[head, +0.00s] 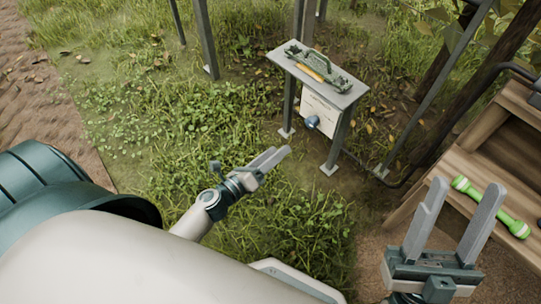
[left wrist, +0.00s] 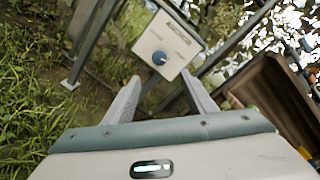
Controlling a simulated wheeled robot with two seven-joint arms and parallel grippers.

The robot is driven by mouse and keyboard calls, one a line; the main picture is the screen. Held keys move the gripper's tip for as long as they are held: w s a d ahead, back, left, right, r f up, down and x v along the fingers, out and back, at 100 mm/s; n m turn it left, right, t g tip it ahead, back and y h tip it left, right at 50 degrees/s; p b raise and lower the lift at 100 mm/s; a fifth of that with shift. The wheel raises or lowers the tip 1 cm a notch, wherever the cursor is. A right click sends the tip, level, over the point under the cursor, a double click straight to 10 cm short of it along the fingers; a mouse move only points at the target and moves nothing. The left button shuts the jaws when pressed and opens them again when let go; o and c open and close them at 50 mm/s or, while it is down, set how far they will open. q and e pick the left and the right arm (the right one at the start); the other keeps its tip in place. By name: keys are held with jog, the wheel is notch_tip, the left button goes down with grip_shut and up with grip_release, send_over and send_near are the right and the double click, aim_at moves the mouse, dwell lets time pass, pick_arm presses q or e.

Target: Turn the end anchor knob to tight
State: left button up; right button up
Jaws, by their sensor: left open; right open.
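The blue round knob (head: 312,121) sits on the front of a white panel (head: 325,112) hung under a small grey stand. The left wrist view shows the knob (left wrist: 159,58) face on, on the panel (left wrist: 178,38), with a pale mark on its face. A dark label lies above it. My left gripper (head: 277,153) is open and empty, short of the knob and below left of it in the head view. In the left wrist view its fingers (left wrist: 161,83) point toward the panel, with the knob between and beyond them. My right gripper (head: 466,185) is open and empty at the lower right.
The stand's top (head: 346,98) carries a green tool with an orange-brown part (head: 309,72). A wooden bench (head: 460,165) at the right holds a green and white item (head: 491,207). Metal posts (head: 203,35) rise behind. Grass lies between my left gripper and the stand.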

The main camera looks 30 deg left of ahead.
pick_arm(q)
jog(key=shift+v, duration=0.8)
